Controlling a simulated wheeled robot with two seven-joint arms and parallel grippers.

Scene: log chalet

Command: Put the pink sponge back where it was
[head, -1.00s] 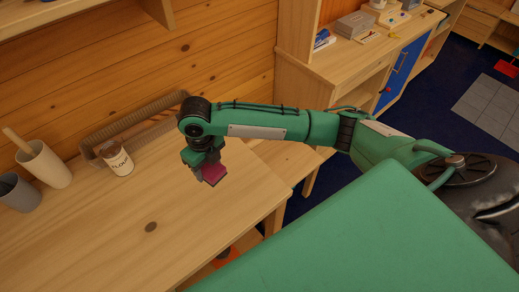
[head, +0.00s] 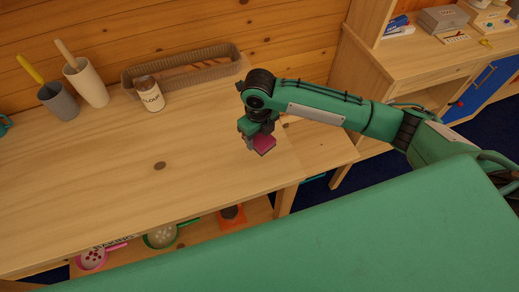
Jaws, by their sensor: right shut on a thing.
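The pink sponge (head: 264,145) is held in my right gripper (head: 258,140), over the right end of the wooden table (head: 110,180). The gripper is shut on it, and its fingers hide part of the sponge. I cannot tell for certain whether the sponge touches the tabletop or hangs just above it. My left gripper is not in view.
A long woven basket (head: 200,68) lies at the table's back edge. A labelled jar (head: 149,93), a cream cup (head: 86,83) and a grey cup (head: 60,101) stand left of it. A lower shelf (head: 190,238) holds several items. The table's middle is clear.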

